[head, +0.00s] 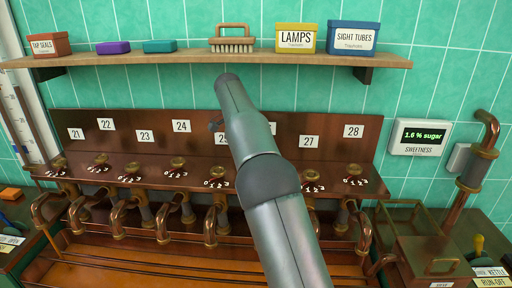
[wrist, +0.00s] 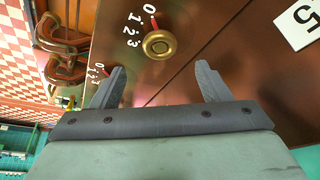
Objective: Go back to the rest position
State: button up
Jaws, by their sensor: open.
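My gripper (wrist: 158,68) is open in the wrist view, its two dark fingers spread with nothing between them. A brass knob (wrist: 159,43) on the copper panel shows just beyond the fingertips, with a red mark near the 0 of its 0-to-3 scale; I cannot tell how far off it is. In the head view my grey arm rises from the bottom across the middle of the panel, and my gripper is not clearly seen there.
The copper panel (head: 230,148) carries numbered cards, brass knobs and bent copper pipes below. A wooden shelf (head: 150,58) above holds a brush (head: 232,45), a LAMPS box (head: 296,38) and other boxes. A sweetness display (head: 421,137) hangs at right, beside a copper pipe (head: 478,160).

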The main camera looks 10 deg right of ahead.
jog(key=s+d+n+y, duration=0.1)
jog(key=s+d+n, duration=0.2)
jog(key=s, duration=0.6)
jog(key=s+d+n+y, duration=0.2)
jog(key=s+n, duration=0.1)
jog(key=s, duration=0.6)
jog(key=s+a+f+n, duration=0.1)
jog(key=s+f+n, duration=0.3)
jog(key=s, duration=0.9)
jog(key=s+f+n+y, duration=0.1)
jog(key=s+f+n, duration=0.3)
jog(key=s, duration=0.9)
notch_tip(320, 180, down, 3)
jog(key=shift+s+a+f+g, duration=0.2)
jog(key=shift+s+a+g, duration=0.1)
jog(key=shift+s+a, duration=0.05)
